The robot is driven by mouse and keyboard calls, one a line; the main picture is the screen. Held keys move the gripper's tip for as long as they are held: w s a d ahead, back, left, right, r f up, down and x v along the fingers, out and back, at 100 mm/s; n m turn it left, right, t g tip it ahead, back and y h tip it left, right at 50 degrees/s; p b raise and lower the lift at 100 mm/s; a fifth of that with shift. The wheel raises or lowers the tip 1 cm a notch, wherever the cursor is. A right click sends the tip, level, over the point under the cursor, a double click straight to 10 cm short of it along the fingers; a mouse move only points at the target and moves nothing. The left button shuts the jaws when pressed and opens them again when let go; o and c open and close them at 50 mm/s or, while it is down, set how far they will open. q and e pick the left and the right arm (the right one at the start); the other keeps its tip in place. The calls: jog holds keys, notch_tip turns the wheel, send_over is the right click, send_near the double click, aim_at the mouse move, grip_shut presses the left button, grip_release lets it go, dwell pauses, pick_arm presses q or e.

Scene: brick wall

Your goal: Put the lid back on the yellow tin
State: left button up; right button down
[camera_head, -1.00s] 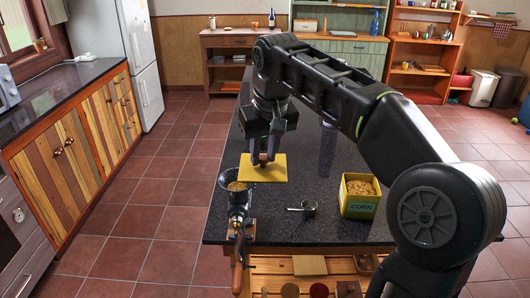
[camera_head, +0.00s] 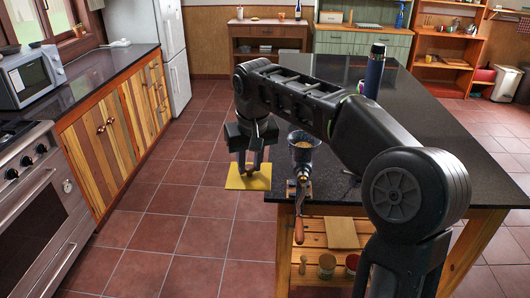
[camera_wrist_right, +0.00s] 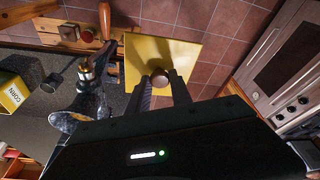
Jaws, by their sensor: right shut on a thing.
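My right gripper (camera_head: 250,163) is shut on the round knob (camera_wrist_right: 159,77) of the flat, square yellow lid (camera_head: 248,180). In the head view the lid appears left of the dark counter, with floor behind it. The right wrist view shows the lid (camera_wrist_right: 150,50) hanging from the fingertips. The yellow tin (camera_wrist_right: 14,95), marked CORN, stands on the counter at the left edge of the right wrist view, apart from the lid. In the head view the tin is hidden, with my right arm across the counter. My left gripper is not in view.
A hand mill (camera_head: 304,160) with a funnel is fixed at the counter's (camera_head: 462,165) left corner, close to the lid. A dark blue flask (camera_head: 375,72) stands farther back. Stove (camera_head: 30,195) and wooden cabinets (camera_head: 112,130) line the left; tiled floor lies between.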

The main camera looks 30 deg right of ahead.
jog(key=w+a+f+n+b, duration=0.1)
jog(key=a+f+b, duration=0.2)
jog(key=a+f, duration=0.3)
jog(key=w+a+f+n+b, duration=0.1)
jog(key=a+f+b, duration=0.2)
jog(key=a+f, duration=0.4)
notch_tip(320, 180, down, 7)
jog(key=shift+w+f+n+y, duration=0.2)
jog(key=shift+n+y, duration=0.1)
jog(key=shift+y, duration=0.1)
jog(key=shift+a+r, duration=0.1)
